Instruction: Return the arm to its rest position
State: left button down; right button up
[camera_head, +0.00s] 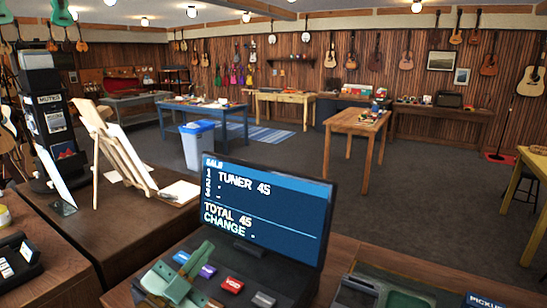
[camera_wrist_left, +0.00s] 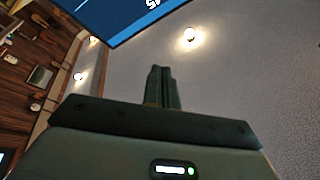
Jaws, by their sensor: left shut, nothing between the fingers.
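My left gripper (camera_head: 201,254) shows at the bottom of the head view, over the key area of the cash register, in front of its screen (camera_head: 262,210). Its two fingers are together with nothing between them; they also show side by side in the left wrist view (camera_wrist_left: 161,86), pointing up. The screen reads TUNER 45, TOTAL 45 and CHANGE. My right gripper is not in view.
Coloured keys (camera_head: 232,284) lie just right of my gripper. A green-lined tray (camera_head: 368,283) is at the lower right. A wooden easel-like stand (camera_head: 115,150) and a leaflet rack (camera_head: 48,115) stand on the left counter. Open floor (camera_head: 290,155) lies beyond the screen.

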pick_arm(q)
jog(key=s+a+f+n+g+y, duration=0.3)
jog(key=s+a+f+n+y, duration=0.65)
jog(key=a+y, duration=0.35)
jog(key=s+a+f+m+g+y, duration=0.2)
jog(key=s+a+f+g, duration=0.1)
jog(key=s+f+g, duration=0.9)
jog(key=s+d+f+h, duration=0.1)
jog(key=s+d+f, duration=0.1)
jog(key=f, duration=0.6)
jog(key=s+d+f+h, duration=0.1)
jog(key=s+f, duration=0.1)
jog(key=f, duration=0.6)
jog(key=s+d+f+h, duration=0.1)
jog(key=s+d+f, duration=0.15)
jog(key=f, duration=0.65)
jog(key=s+f+n+g+h, duration=0.1)
jog(key=s+f+n+g, duration=0.1)
jog(key=s+f, duration=1.4)
jog(key=s, duration=0.3)
jog(key=shift+s+a+n+g+h, duration=0.15)
jog(key=shift+a+n+g+h, duration=0.2)
jog(key=shift+g+h, duration=0.05)
